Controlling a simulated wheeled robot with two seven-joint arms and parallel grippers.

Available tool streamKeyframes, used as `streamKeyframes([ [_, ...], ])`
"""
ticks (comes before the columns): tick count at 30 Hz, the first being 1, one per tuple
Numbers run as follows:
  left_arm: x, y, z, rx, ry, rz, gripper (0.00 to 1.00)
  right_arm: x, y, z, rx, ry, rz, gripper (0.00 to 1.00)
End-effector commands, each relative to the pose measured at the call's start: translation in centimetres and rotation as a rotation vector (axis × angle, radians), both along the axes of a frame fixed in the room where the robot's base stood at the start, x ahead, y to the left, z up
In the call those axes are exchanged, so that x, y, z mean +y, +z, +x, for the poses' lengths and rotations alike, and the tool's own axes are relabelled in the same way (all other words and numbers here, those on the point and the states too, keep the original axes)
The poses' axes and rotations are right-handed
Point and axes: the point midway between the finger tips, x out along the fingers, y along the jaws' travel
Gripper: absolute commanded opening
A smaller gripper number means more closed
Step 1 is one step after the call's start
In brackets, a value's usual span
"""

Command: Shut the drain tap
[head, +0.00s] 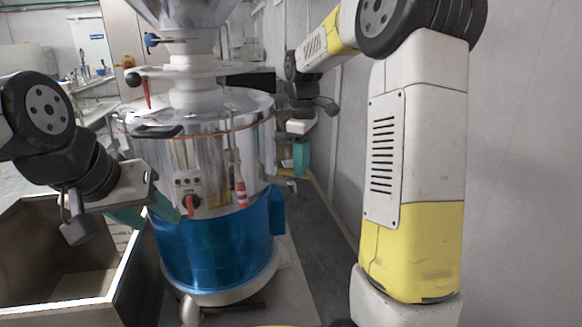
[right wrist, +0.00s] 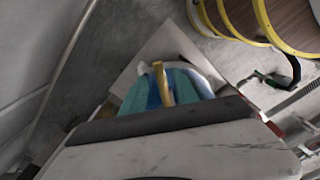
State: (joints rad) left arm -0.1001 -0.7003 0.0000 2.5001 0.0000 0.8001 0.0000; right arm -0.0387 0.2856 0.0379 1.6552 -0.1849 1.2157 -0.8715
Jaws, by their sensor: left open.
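The machine's blue drum (head: 215,245) stands under its steel body (head: 205,150). My right gripper (head: 302,158) points down beyond the drum's right side. Just below and left of it, a small grey fitting (head: 290,185), possibly the drain tap, sticks out from the machine. In the right wrist view, a brass-coloured lever (right wrist: 162,82) shows near the teal fingers of my right gripper (right wrist: 165,98). I cannot tell whether they touch or grip it. My left gripper (head: 148,208) is open, at the machine's left front beside the red knob (head: 191,203).
A steel bin (head: 120,270) stands at the left. A grey wall (head: 525,160) closes off the right side. A strip of floor (head: 318,240) between the machine and my right arm is clear. A red-and-white handle (head: 240,192) hangs on the machine's front.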

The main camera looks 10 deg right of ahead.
Motion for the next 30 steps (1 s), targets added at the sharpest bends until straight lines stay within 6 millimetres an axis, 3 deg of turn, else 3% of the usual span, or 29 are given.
streamKeyframes([
  [4, 0.0, -0.01, 0.01, 0.0, 0.0, 0.0, 0.48, -0.02, -1.06, -0.02, 0.0, -0.001, 0.0, 0.36],
  [12, 0.0, -0.01, 0.01, 0.0, 0.0, 0.0, 0.48, -0.01, -1.25, -0.02, -0.001, -0.001, 0.001, 0.36],
  [18, 0.0, -0.01, 0.01, 0.0, 0.0, 0.0, 0.48, 0.0, -1.23, -0.02, -0.001, -0.001, 0.001, 0.0],
  [30, 0.0, -0.01, 0.01, 0.0, 0.0, 0.0, 0.48, 0.01, -1.2, -0.01, -0.001, -0.001, 0.0, 0.0],
])
